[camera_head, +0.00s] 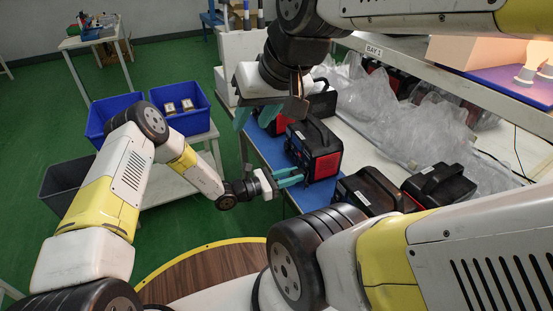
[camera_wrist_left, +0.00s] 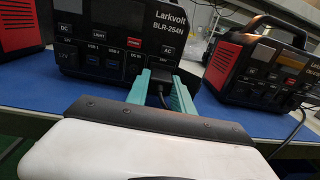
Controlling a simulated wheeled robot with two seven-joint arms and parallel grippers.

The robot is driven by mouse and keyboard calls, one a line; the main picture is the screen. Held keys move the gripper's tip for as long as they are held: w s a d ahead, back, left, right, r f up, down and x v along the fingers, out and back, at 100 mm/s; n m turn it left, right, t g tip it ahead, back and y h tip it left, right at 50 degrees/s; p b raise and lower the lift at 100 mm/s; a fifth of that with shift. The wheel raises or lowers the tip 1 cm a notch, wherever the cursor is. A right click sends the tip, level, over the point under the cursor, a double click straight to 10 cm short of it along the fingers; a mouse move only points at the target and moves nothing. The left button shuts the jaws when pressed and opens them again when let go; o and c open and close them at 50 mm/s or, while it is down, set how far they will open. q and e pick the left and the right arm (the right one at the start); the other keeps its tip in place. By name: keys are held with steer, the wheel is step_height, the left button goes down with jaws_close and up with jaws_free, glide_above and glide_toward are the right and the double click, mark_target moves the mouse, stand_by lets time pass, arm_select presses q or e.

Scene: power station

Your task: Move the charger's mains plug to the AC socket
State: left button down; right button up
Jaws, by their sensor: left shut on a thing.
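The black power station (camera_head: 315,150) with red sides stands on the blue mat. In the left wrist view its front panel (camera_wrist_left: 100,45) reads Larkvolt BLR-254N, with the DC and USB ports left and the AC label (camera_wrist_left: 167,50) right. My left gripper (camera_head: 292,178) is in front of that panel. Its teal fingers (camera_wrist_left: 160,95) are shut on the black mains plug (camera_wrist_left: 157,96), which is below the AC label. The fingers and plug cover the AC socket, so I cannot tell whether the plug is in it. My right gripper (camera_head: 255,115) hangs open above the mat, with nothing seen between its fingers.
A second red and black power station (camera_wrist_left: 262,65) stands to the right, with a dark cable (camera_wrist_left: 292,133) beside it. More black units (camera_head: 440,183) and clear plastic wrap (camera_head: 380,110) crowd the bench. Blue bins (camera_head: 180,108) stand at left.

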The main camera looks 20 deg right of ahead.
arm_select(q)
steer(key=shift+d, duration=0.15)
steer(key=c, duration=1)
jaws_free()
steer(key=shift+a, duration=3.85)
